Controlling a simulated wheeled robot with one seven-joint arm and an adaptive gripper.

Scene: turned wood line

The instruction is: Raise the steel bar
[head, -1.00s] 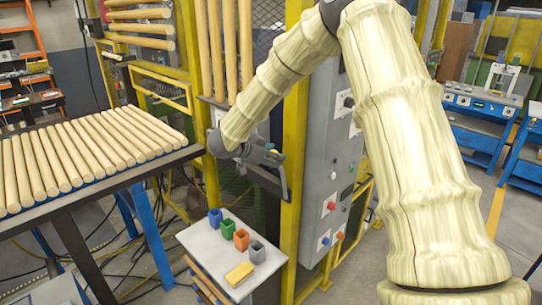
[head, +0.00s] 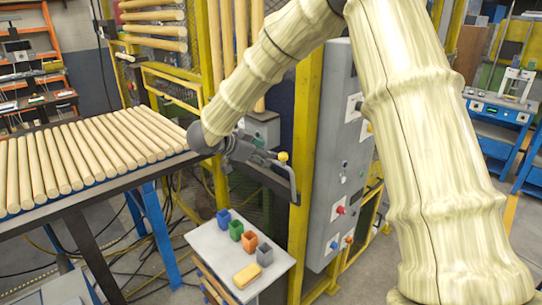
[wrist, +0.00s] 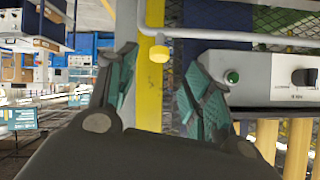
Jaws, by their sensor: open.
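The steel bar (head: 262,180) is a grey bent rail at the front of the yellow machine frame, with a yellow knob (head: 283,156) just above its right end. In the wrist view the bar (wrist: 235,36) runs across the top and turns upward at its left end. The knob (wrist: 158,54) shows there between the fingers, beyond their tips. My gripper (head: 262,158) is open and empty, left of the knob and close to the bar. Its two teal-padded fingers (wrist: 160,85) stand apart in the wrist view. Whether a finger touches the bar cannot be told.
A grey box with a green button (wrist: 232,77) is close to one finger. A yellow post (head: 307,150) and grey control cabinet (head: 340,165) stand right of the bar. A small stand (head: 208,245) with coloured cups is below. A rack of wooden rods (head: 150,173) lies left.

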